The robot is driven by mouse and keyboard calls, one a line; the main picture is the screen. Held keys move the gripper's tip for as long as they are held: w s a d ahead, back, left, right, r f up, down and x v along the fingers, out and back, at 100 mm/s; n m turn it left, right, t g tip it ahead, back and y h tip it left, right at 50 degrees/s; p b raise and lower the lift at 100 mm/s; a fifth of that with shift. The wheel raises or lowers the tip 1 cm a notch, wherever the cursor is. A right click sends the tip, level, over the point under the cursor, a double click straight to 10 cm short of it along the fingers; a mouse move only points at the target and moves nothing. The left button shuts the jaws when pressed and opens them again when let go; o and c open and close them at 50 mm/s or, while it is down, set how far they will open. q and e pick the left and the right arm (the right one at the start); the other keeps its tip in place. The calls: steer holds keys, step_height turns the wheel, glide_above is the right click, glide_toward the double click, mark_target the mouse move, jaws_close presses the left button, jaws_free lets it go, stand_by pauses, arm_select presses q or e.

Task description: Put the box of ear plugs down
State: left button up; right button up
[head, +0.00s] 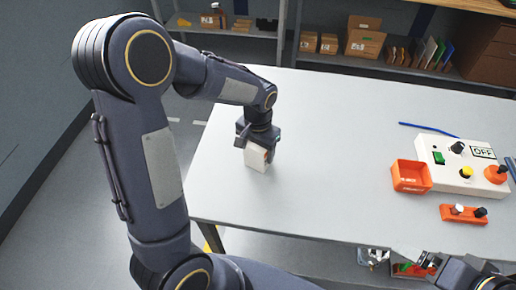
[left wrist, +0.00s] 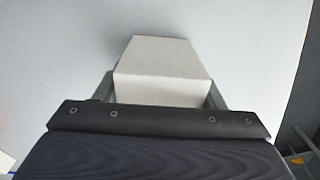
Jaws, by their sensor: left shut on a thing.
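In the left wrist view the white box (left wrist: 162,62) sits between the two fingers (left wrist: 160,92). I cannot tell whether its bottom touches the table. My right gripper (head: 428,262) is at the bottom right, past the table's front edge; its jaw state is unclear.
An orange bin (head: 410,176), a white control box (head: 462,165) with buttons and an OFF label, an orange block (head: 464,214) and a blue stick (head: 428,129) lie on the right. The middle of the table is clear. Shelves with cartons (head: 364,42) stand behind.

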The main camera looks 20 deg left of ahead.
arm_select(q)
steer(key=shift+f, duration=0.15)
steer(key=o, duration=1.1)
